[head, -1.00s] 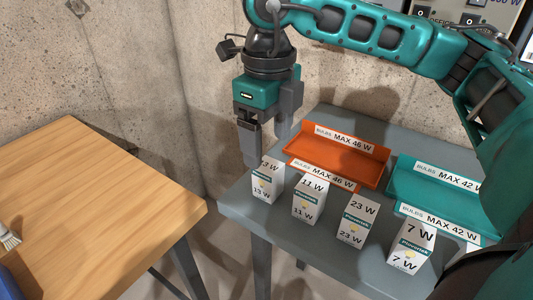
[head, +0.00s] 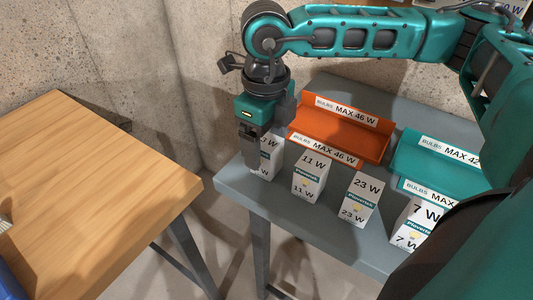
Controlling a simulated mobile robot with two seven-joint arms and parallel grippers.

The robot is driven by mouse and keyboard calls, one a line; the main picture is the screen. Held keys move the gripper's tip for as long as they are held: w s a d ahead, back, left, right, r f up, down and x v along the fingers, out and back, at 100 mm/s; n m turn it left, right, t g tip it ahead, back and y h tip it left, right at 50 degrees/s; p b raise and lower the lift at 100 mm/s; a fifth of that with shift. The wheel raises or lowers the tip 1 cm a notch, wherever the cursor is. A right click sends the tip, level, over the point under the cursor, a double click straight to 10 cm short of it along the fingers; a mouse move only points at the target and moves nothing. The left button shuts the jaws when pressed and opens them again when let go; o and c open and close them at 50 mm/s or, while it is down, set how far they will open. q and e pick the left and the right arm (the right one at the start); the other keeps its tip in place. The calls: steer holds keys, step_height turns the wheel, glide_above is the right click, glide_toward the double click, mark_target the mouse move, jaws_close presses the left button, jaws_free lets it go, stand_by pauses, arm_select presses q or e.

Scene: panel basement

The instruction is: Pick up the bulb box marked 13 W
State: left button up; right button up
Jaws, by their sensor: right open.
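The bulb box marked 13 W (head: 266,164) stands upright at the left end of a row of white boxes on the grey table. Its upper part is largely hidden behind my right gripper (head: 262,158), which points down over it with its fingers apart, one on the near left and one on the far right. I cannot tell whether the fingers touch the box. My left gripper is not in view.
Beside it stand boxes marked 11 W (head: 309,178), 23 W (head: 358,200) and 7 W (head: 415,220). Behind are an orange tray (head: 374,150) and a teal tray (head: 440,168). A wooden table (head: 90,190) is at left, across a gap.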

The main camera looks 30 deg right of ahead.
steer(key=shift+f, duration=1.9)
steer(key=c, duration=1)
